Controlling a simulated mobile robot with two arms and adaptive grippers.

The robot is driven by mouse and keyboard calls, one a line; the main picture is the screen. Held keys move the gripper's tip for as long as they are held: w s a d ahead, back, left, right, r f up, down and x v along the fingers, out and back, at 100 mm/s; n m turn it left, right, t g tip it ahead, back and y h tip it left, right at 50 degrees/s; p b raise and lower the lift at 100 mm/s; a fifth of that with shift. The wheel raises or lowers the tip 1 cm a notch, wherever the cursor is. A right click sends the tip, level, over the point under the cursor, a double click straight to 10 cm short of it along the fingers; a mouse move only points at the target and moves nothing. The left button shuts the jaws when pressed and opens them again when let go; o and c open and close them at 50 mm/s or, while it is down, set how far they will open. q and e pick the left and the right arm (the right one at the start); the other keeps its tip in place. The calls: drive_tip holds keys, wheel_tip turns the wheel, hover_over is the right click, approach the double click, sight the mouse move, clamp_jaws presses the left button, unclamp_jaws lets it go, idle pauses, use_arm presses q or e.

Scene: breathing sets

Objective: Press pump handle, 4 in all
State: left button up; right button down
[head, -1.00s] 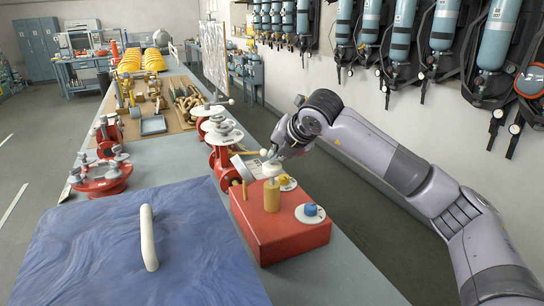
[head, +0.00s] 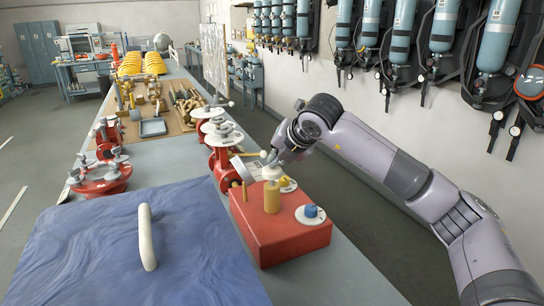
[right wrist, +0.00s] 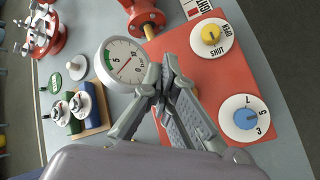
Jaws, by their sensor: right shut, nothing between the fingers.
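The pump on the red box (head: 285,232) is a yellow cylinder (head: 271,198) with a pale round handle (head: 271,173) on top, in the head view. My right gripper (head: 270,160) is at the handle, just above or touching it; I cannot tell which. In the right wrist view my right gripper (right wrist: 163,78) has its fingers together with nothing between them, over the red box (right wrist: 180,40). The handle is hidden behind the fingers there. My left gripper is not in view.
The red box carries a yellow knob (right wrist: 211,35) and a blue knob (right wrist: 245,118) on white dials. A round gauge (right wrist: 122,65) is beside it. Red stands with pale discs (head: 218,135) are behind. A blue mat (head: 100,250) with a white handle (head: 147,237) lies front left.

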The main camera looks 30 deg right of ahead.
sight(276, 168)
drive_tip(key=shift+w+r+p, duration=0.15)
drive_tip(key=shift+r+p, duration=1.25)
drive_tip(key=shift+r, duration=1.05)
drive_tip(key=shift+r, duration=0.1)
wheel_tip(276, 168, up, 5)
drive_tip(key=p, duration=0.3)
drive_tip(key=shift+d, duration=0.1)
idle(0.7)
